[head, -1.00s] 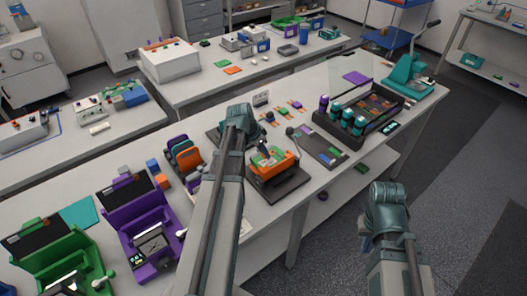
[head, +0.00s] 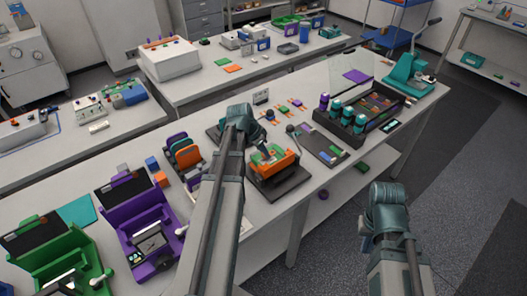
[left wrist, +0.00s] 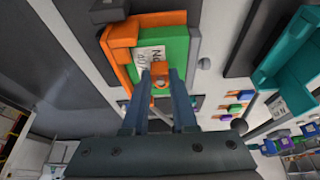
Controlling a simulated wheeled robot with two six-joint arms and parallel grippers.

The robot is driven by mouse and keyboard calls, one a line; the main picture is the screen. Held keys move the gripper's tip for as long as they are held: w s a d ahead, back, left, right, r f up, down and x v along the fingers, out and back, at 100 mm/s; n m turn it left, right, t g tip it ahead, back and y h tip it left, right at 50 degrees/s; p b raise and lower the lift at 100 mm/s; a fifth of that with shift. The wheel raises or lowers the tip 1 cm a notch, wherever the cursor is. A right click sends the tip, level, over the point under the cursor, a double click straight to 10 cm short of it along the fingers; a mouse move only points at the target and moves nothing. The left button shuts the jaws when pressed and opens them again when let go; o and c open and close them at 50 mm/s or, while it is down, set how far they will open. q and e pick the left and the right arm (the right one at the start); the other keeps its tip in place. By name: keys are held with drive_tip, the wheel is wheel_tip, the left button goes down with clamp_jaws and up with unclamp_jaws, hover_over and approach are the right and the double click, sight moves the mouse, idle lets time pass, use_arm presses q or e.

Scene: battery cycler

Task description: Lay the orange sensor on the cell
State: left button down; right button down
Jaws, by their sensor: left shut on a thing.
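The cell (left wrist: 172,50) is a green block with a white printed label, lying in an orange holder (left wrist: 120,60). In the head view the orange holder (head: 285,168) stands on a dark base plate on the bench. My left gripper (left wrist: 160,80) is shut on the small orange sensor (left wrist: 160,84), over the label end of the cell. I cannot tell whether the sensor touches the cell. In the head view my left gripper (head: 262,150) is just above the holder, and the sensor is too small to make out. My right gripper (head: 366,232) is off the bench at the right, its fingers mostly hidden.
A dark tray (head: 345,135) with teal-topped cylinders stands right of the holder. Several small coloured parts (head: 283,110) lie behind it. Orange and purple slabs (head: 185,152) stand at its left, with purple (head: 150,240) and green (head: 55,260) cyclers nearer the front.

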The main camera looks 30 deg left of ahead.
use_arm(q)
drive_tip(key=shift+f+b, duration=0.3)
idle(0.4)
drive_tip(key=c, duration=0.6)
unclamp_jaws()
drive_tip(key=shift+r, duration=0.1)
drive_tip(key=p+v, duration=1.2)
drive_tip(key=v, duration=0.1)
drive_tip(key=shift+s+r+p, duration=0.15)
drive_tip(key=shift+r+p, duration=0.15)
drive_tip(key=shift+p, duration=0.1)
